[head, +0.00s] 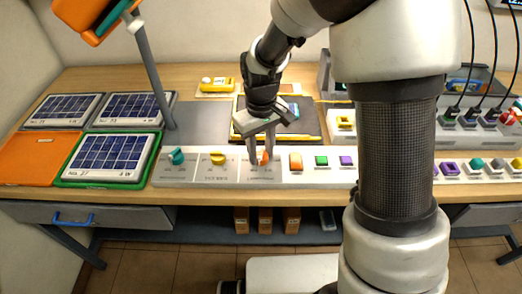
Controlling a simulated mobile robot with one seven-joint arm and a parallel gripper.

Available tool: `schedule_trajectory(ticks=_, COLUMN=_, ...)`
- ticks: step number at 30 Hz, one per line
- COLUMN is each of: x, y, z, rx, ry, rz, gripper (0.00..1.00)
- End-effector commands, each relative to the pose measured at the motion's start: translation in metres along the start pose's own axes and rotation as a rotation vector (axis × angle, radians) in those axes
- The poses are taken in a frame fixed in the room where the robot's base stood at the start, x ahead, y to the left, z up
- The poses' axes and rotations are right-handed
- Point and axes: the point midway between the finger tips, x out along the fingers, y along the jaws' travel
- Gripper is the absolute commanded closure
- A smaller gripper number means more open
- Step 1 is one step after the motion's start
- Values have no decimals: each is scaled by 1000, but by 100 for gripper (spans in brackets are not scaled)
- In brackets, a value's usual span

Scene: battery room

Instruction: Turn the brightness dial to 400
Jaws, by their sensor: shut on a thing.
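A long white control panel (200,177) lies along the front of the wooden bench. It carries a teal dial (177,156), a yellow dial (217,158) and an orange dial (264,157). My gripper (260,157) points down at the panel and is shut on the orange dial, whose sides its fingers partly hide. The labels and scale marks are too small to read, so I cannot tell which dial is for brightness or its value.
Orange, green and purple buttons (321,161) sit right of the dials. Solar panels (110,157) lie at left beneath an orange lamp (90,18) on a grey post. A yellow meter (216,84) lies behind. My arm hides part of the bench at right.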

Motion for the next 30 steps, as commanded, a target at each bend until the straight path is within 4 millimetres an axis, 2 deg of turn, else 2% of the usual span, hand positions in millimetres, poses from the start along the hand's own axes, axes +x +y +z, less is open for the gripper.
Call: schedule_trajectory(ticks=30, x=-3, y=0, z=-1, rx=964, ry=3, rz=0, gripper=90)
